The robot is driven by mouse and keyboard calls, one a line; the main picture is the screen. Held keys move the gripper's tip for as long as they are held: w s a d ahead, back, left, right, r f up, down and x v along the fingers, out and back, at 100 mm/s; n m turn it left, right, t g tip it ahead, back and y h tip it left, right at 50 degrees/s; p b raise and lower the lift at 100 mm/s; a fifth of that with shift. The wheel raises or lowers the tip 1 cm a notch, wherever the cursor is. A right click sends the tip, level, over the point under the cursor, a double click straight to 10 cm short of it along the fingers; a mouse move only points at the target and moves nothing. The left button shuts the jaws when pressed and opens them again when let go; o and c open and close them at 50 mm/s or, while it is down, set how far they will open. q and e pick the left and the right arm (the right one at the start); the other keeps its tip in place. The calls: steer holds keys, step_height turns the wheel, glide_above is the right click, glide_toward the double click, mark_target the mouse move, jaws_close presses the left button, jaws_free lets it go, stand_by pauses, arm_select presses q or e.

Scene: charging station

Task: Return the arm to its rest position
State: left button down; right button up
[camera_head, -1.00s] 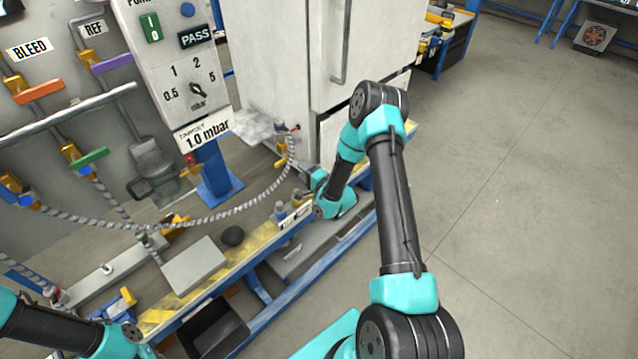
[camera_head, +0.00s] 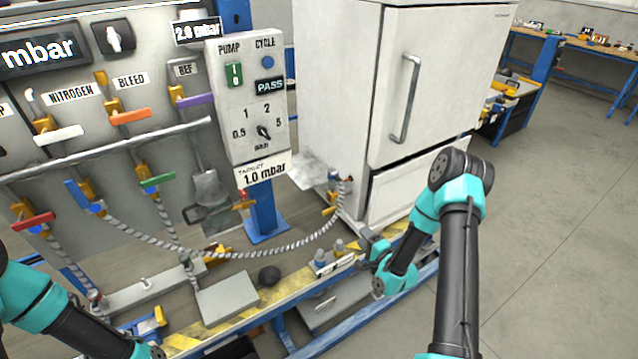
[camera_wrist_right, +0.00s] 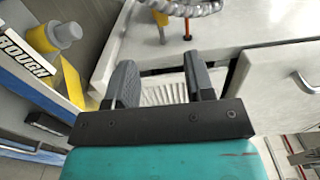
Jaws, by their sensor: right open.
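My right arm (camera_head: 457,270) reaches in from the lower right. Its gripper (camera_head: 368,247) is low in front of the white fridge-like cabinet (camera_head: 345,100), beside small grey-capped fittings on the bench edge. In the right wrist view the two dark fingers (camera_wrist_right: 160,75) stand apart with nothing between them. A pale ribbed surface shows beyond the gap. My left arm (camera_head: 60,310) shows at the lower left; its gripper is outside the picture.
A braided hose (camera_head: 270,250) runs from the valve panel (camera_head: 80,120) to the cabinet. The pump control box (camera_head: 255,90) reads PASS and 1.0 mbar. Open floor (camera_head: 560,250) is at the right.

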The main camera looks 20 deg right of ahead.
steer(key=shift+a, duration=0.1)
steer(key=s+a+f+n+g+y, duration=0.1)
steer(key=s+a+f+n+g, duration=0.15)
steer(key=a+n+g, duration=0.2)
steer(key=s+a+f+n+g, duration=0.1)
steer(key=a+f+n+g, duration=0.2)
steer(key=a, duration=0.3)
steer(key=s+a+f+n+g, duration=0.1)
steer(key=s+a+n+g, duration=0.6)
steer(key=s, duration=0.8)
steer(key=a+g, duration=0.2)
steer(key=a, duration=0.1)
steer(key=shift+s+a, duration=0.2)
steer(key=shift+s, duration=0.2)
steer(key=shift+g, duration=0.25)
